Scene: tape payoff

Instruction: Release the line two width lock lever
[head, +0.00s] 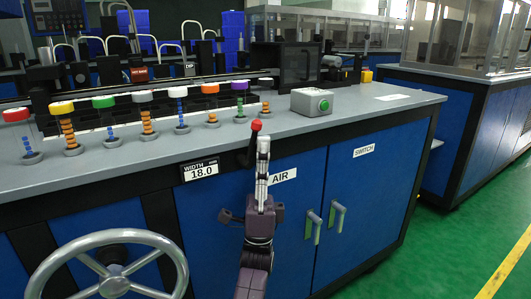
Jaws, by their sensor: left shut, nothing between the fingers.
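A lever with a red ball knob (256,125) and a dark shaft stands at the front edge of the counter, to the right of the WIDTH display (200,170), which reads 18.0. It looks like the width lock lever; no label on it can be read. My left gripper (263,143) is shut and empty. It points upward in front of the blue cabinet, with its fingertips just below and right of the red knob. Whether the fingers touch the lever cannot be told. The lower end of the lever is partly hard to see beside the gripper. My right gripper is out of view.
A grey handwheel (112,283) stands at lower left. Several colored knobs on posts (148,115) line the counter (385,108). A grey box with a green button (312,102) sits right of the lever. Cabinet doors below carry AIR (283,175) and SWITCH (363,151) labels.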

